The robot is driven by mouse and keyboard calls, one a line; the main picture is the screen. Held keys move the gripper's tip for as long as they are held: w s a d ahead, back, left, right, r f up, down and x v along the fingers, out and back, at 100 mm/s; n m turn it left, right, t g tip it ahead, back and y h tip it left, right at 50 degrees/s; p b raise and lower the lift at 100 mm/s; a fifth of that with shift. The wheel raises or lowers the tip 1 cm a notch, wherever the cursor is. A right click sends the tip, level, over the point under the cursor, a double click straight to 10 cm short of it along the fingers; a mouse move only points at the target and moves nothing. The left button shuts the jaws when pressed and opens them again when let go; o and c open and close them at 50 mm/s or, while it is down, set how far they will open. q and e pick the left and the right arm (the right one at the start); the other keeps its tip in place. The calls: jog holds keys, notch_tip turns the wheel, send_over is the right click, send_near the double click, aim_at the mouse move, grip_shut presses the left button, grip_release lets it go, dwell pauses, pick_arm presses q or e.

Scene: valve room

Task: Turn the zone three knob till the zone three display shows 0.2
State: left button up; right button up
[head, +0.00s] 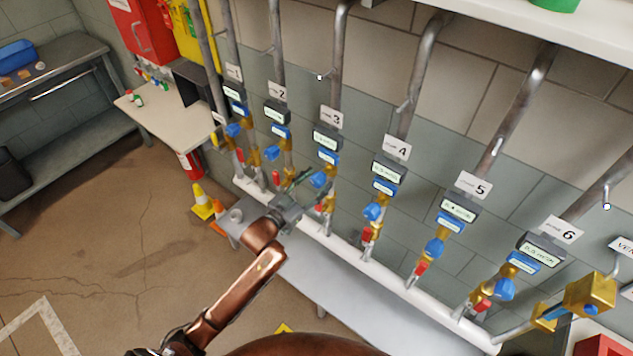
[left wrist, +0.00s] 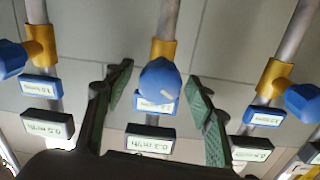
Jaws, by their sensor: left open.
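The zone three column stands under the sign marked 3 (head: 331,117). Its display (head: 326,139) sits above a small blue label, and its blue knob (head: 319,180) is below them. My left gripper (head: 300,184) is just left of and in front of this knob. In the left wrist view, which is upside down, the open fingers (left wrist: 160,105) stand either side of a blue knob (left wrist: 160,82), with gaps on both sides. It appears to be the zone three knob. A display (left wrist: 150,139) below it shows small inverted digits that I cannot read surely. My right gripper is out of view.
Similar columns stand close on both sides, with the zone two knob (head: 271,153) and zone four knob (head: 373,211) nearby. A white pipe (head: 345,240) runs along the bottom, with red handles above it.

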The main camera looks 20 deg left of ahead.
pick_arm(q)
jog(key=shift+c, duration=0.7)
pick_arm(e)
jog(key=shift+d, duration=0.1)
pick_arm(q)
jog(key=c, duration=1)
jog(key=shift+r+m+p, duration=0.25)
jog(key=shift+m+p, duration=0.75)
jog(key=shift+p, duration=0.15)
jog(key=shift+m+p, duration=0.35)
jog(key=shift+m, duration=0.15)
jog(key=shift+f+m, duration=0.15)
jog(key=shift+m, duration=0.25)
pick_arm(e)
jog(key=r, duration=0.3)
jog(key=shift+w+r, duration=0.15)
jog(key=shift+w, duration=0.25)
pick_arm(q)
jog(key=shift+f, duration=0.1)
